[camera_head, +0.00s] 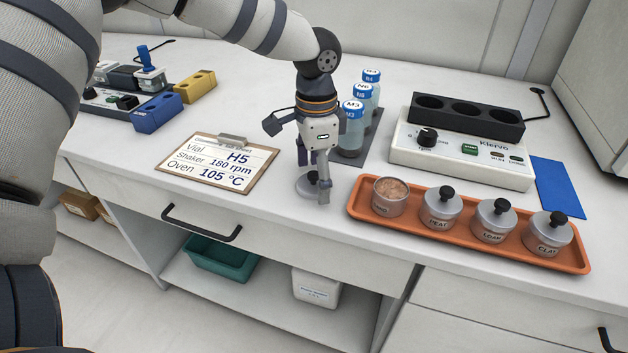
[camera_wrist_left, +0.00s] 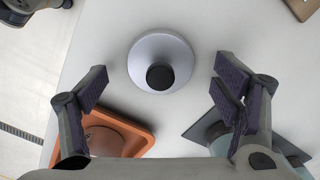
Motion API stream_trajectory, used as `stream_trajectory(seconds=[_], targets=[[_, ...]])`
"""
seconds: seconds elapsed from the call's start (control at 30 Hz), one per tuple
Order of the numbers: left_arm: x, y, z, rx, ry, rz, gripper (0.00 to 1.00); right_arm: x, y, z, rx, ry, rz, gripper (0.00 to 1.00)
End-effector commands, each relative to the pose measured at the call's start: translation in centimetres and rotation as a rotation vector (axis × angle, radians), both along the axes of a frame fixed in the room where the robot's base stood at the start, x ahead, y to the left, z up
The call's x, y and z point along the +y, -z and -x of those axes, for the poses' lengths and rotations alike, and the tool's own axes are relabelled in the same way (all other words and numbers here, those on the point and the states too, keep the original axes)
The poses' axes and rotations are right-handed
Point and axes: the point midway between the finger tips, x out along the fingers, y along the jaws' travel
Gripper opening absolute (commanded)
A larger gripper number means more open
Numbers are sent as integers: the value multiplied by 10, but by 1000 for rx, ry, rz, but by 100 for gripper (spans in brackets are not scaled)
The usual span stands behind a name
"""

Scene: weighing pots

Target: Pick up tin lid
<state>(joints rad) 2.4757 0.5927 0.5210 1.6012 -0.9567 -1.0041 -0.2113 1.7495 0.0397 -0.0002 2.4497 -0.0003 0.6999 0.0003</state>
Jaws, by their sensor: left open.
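The tin lid (camera_head: 304,190), a grey metal disc with a black knob, lies flat on the white bench, knob up. In the left wrist view the lid (camera_wrist_left: 146,47) shows whole, between and beyond the finger ends. My left gripper (camera_head: 314,178) is open and empty and points down at the lid; in the left wrist view its fingers (camera_wrist_left: 162,80) are spread wide on either side of the knob. The fingers partly hide the lid in the head view. An open tin (camera_head: 390,203) with brown contents stands lidless on the orange tray (camera_head: 352,212). My right gripper is not in view.
Several lidded tins (camera_head: 441,210) stand on the tray, right of the lid. Blue-capped vials (camera_head: 350,137) stand on a dark mat just behind my gripper. A clipboard (camera_head: 215,170) lies to the left. A shaker (camera_head: 455,155) stands at the back right. The bench's front edge is close.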

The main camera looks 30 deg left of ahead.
Motion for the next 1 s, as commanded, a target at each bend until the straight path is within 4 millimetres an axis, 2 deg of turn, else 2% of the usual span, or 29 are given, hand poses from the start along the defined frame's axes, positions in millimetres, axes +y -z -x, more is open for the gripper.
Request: stream_trajectory(seconds=[0.03,0.2,0.27,0.67,0.77,0.83,1.0], targets=[[0,-1,0,-1,0,0,82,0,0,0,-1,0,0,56],[0,-1,0,-1,1,-1,44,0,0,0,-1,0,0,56],[0,-1,0,-1,1,-1,37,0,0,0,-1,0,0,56],[0,-3,1,4,1,-2,37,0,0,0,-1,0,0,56],[0,-17,0,-1,1,-2,37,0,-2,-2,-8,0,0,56],[0,-34,-1,-6,0,-2,37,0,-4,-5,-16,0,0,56],[-28,-88,27,-18,5,-4,37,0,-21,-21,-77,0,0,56]])
